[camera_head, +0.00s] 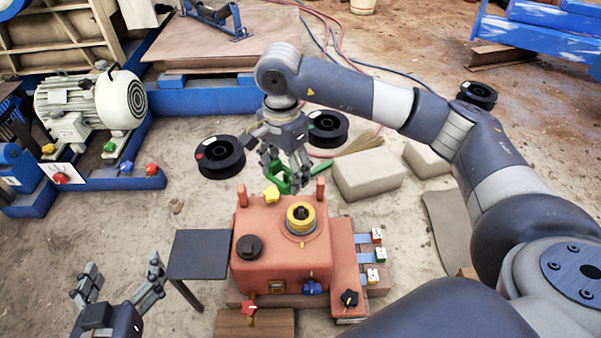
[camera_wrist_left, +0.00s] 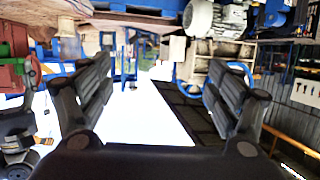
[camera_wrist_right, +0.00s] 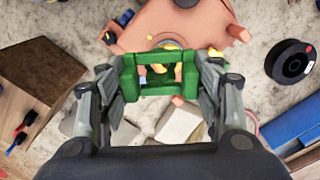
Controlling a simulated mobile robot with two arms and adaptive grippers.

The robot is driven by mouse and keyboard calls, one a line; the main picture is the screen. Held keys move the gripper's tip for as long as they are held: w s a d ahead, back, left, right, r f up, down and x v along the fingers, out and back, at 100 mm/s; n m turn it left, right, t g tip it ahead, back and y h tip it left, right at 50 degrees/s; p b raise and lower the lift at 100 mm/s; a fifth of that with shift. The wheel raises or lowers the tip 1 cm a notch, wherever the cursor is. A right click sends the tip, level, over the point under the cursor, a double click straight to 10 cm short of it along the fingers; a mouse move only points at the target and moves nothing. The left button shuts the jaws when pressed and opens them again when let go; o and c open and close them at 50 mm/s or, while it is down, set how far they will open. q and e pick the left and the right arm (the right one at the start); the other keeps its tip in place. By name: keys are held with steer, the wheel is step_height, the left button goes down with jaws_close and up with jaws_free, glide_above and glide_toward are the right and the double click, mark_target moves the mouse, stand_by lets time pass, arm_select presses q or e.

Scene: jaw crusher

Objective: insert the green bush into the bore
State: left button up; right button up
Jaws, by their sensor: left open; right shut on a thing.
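The green bush (camera_head: 279,178) is held by my right gripper (camera_head: 285,172), above the back edge of the red housing. In the right wrist view the bush (camera_wrist_right: 128,78) shows as a green, squarish open frame between the shut fingers (camera_wrist_right: 160,80). The red housing (camera_head: 275,268) carries a raised yellow ring (camera_head: 301,219) with a dark centre on its top. This may be the bore, but its inside is unclear. The bush is apart from this ring, behind it and to its left. My left gripper (camera_head: 118,284) is open and empty at the lower left; its open fingers also show in the left wrist view (camera_wrist_left: 160,95).
A yellow star knob (camera_head: 271,194), a black knob (camera_head: 248,247) and two red posts stand on the housing. A small dark table (camera_head: 200,254) is at its left. Black spools (camera_head: 220,156) and pale blocks (camera_head: 368,174) lie behind. A motor (camera_head: 90,103) stands far left.

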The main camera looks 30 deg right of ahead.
mark_target(286, 168)
steer(key=m, duration=0.2)
steer(key=w+f+m, duration=0.1)
steer(key=m, duration=0.2)
steer(key=w+d+f+m, duration=0.1)
steer(key=m, duration=0.1)
steer(key=shift+d+m, duration=0.1)
steer(key=shift+m, duration=0.3)
arm_select(q)
steer(key=s+a+f+g+p, duration=0.1)
steer(key=s+a+f+g, duration=0.1)
steer(key=f, duration=0.3)
steer(key=shift+s+g+y, duration=0.4)
steer(key=shift+s+g, duration=0.15)
steer(key=shift+g, duration=0.05)
arm_select(e)
steer(key=w+d+f+m, duration=0.1)
steer(key=d+f+m, duration=0.1)
steer(key=m, duration=0.8)
steer(key=w+d+f+m, duration=0.1)
steer(key=d+f+m, duration=0.2)
steer(key=m, duration=0.6)
step_height(286, 168, down, 2)
steer(key=shift+w+f+m, duration=0.1)
steer(key=shift+w+m, duration=0.2)
steer(key=shift+m, duration=0.1)
